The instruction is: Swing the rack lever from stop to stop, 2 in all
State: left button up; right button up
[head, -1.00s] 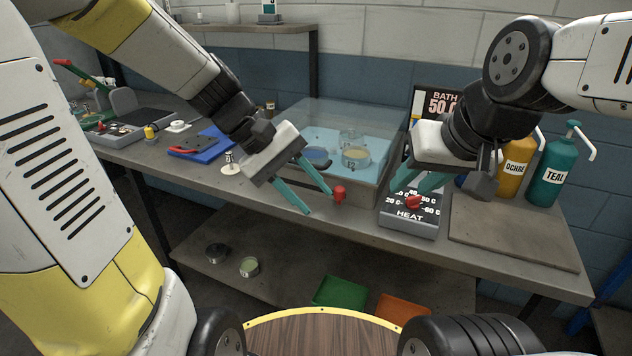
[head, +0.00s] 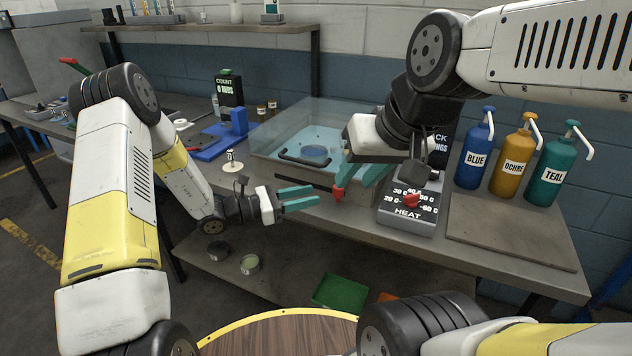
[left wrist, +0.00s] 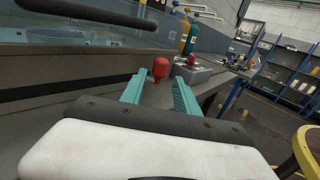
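The rack lever's red knob (head: 338,194) is at the front edge of the dye bath (head: 372,190), at the end of a dark bar along its front. My left gripper (head: 318,196) is open and empty, left of the knob and pointing toward it. In the left wrist view the red knob (left wrist: 160,68) stands just beyond the open fingertips (left wrist: 157,82), apart from them. My right gripper (head: 358,184) appears open, over the right front of the bath, overlapping the knob in the head view. The left wrist view shows no right finger near the knob.
The heat box (head: 405,222) with its red dial is right of the bath. The blue (head: 474,155), ochre (head: 510,165) and teal (head: 551,172) pump bottles stand behind a board (head: 510,230). A small metal weight-like piece (head: 232,163) sits left of the bath.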

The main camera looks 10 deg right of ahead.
pick_arm(q)
jog(key=d, duration=0.4)
jog(key=w+d, duration=0.1)
jog(key=d, duration=0.2)
jog(key=shift+w, duration=0.1)
grip_shut()
dwell(1.2)
